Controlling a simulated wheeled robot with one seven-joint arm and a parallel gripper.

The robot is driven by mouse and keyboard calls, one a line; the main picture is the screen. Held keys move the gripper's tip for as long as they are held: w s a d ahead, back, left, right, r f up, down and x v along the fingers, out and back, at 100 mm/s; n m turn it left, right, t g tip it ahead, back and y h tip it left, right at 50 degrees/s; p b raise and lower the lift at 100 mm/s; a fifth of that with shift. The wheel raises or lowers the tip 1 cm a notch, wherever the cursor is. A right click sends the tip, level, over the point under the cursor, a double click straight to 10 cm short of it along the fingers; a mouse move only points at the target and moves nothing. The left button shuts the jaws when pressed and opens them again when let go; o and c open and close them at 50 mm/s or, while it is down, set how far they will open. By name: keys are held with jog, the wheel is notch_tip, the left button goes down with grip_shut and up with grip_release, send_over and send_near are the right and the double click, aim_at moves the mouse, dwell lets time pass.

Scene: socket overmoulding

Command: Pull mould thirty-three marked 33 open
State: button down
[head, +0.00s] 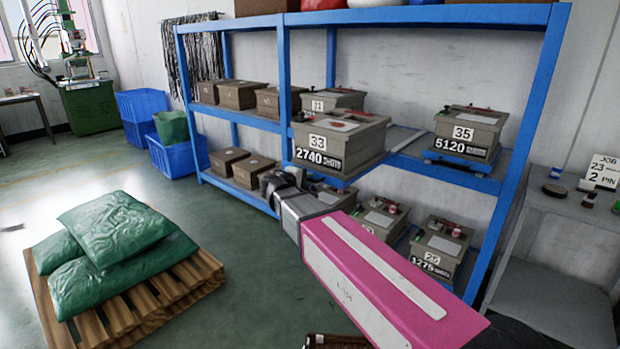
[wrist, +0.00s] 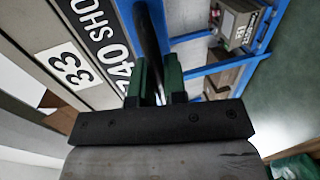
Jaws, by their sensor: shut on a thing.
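Mould thirty-three (head: 340,150) is a grey-brown box marked 33 and 2740 on the middle shelf level. It stands further forward than mould 35, jutting out past the shelf front on a blue support. In the wrist view its front face with the 33 label (wrist: 66,68) lies at the left, turned on its side. My gripper (wrist: 155,85) has its green fingers shut around a dark bar (wrist: 150,35) in front of that face. In the head view my gripper (head: 272,183) is below and left of the mould, and the grip itself is hidden.
The blue rack (head: 284,80) holds other moulds, with mould 35 (head: 468,135) at the right and mould 23 (head: 440,248) below. A pallet (head: 200,275) with green sacks stands on the floor at the left. A grey bench (head: 570,215) is at the far right. Floor between pallet and rack is clear.

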jog(key=c, duration=1.2)
grip_release()
jog(key=v, duration=1)
jog(key=shift+s+a, duration=0.25)
jog(key=shift+s, duration=0.05)
jog(key=d+f+m+g, duration=0.2)
jog(key=d+f+g, duration=0.2)
jog(key=d+f, duration=0.65)
jog(key=s+d+f+m+g+y, duration=0.3)
jog(key=d+f, duration=0.3)
jog(key=d, duration=0.1)
jog(key=s+d+f+m+g+y, duration=0.2)
jog(key=s+d+f+m+y, duration=0.1)
jog(key=d+f, duration=0.3)
jog(key=s+d+f+m+g+y, duration=0.2)
jog(key=d+f, duration=0.4)
jog(key=d, duration=0.3)
jog(key=shift+s+d+m+g+y, duration=0.2)
jog(key=shift+s+g+y, duration=0.1)
jog(key=shift+s+g, duration=0.15)
jog(key=shift+s+d+m+g+y, duration=0.1)
jog(key=shift+s+m+g+y, duration=0.1)
jog(key=shift+s+g+y, duration=0.15)
